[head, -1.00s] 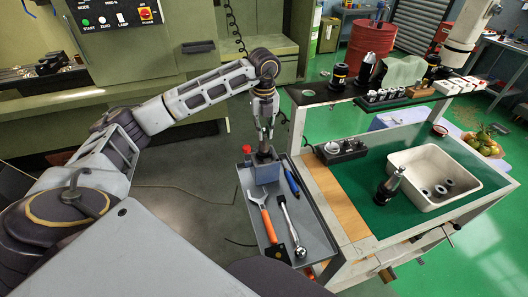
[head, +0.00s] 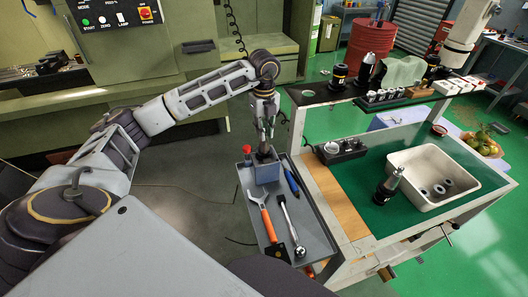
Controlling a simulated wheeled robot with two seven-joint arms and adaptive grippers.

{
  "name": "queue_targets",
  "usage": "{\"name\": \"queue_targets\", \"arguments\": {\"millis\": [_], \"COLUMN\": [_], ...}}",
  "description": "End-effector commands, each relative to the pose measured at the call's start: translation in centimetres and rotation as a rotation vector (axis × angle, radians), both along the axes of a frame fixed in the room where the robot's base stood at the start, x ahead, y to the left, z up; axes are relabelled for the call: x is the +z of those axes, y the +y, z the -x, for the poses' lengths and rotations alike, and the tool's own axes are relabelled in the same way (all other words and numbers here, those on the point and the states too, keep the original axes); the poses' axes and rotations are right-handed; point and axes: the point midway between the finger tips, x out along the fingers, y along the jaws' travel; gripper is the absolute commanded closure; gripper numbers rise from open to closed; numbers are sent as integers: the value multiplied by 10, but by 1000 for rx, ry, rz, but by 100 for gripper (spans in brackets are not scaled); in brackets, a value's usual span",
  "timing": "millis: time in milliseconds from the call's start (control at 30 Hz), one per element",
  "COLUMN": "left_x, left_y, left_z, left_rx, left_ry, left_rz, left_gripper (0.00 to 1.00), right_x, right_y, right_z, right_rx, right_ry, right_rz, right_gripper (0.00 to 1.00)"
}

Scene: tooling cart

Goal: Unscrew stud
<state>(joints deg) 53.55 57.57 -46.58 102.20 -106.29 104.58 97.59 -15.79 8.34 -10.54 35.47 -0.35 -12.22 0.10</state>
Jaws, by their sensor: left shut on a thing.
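In the head view, a blue-grey block (head: 266,172) sits at the far end of the grey tray (head: 258,237) on the cart's left side. A short metal stud (head: 264,147) stands upright at the block's top. My left gripper (head: 265,137) points straight down over the block and is shut on the stud's upper part. The fingers hide that part, and I cannot tell how deep the stud sits in the block. My right gripper is not in view.
In the tray are an orange-handled wrench (head: 266,218), a ratchet (head: 290,225), a blue-handled tool (head: 292,183) and a red-topped item (head: 247,152) beside the block. Right of it, the green cart top (head: 385,215) holds a tool holder (head: 388,186) and a white bin (head: 415,190).

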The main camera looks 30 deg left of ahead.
Motion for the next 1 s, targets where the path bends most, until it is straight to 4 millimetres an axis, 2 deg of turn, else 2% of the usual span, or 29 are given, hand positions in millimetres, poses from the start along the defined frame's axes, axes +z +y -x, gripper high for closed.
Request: {"name": "queue_targets", "arguments": {"millis": [500,833,867,1000], "left_x": [1,0,0,0], "left_y": [0,0,0,0], "left_z": [0,0,0,0], "left_rx": [277,301,301,301], "left_ry": [0,0,0,0], "left_rz": [0,0,0,0], "left_gripper": [100,100,79,61], "right_x": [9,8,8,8], "right_y": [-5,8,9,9], "right_z": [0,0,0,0], "right_rx": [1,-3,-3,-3], "right_ry": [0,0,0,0], "right_rz": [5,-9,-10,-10], "right_gripper": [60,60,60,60]}}
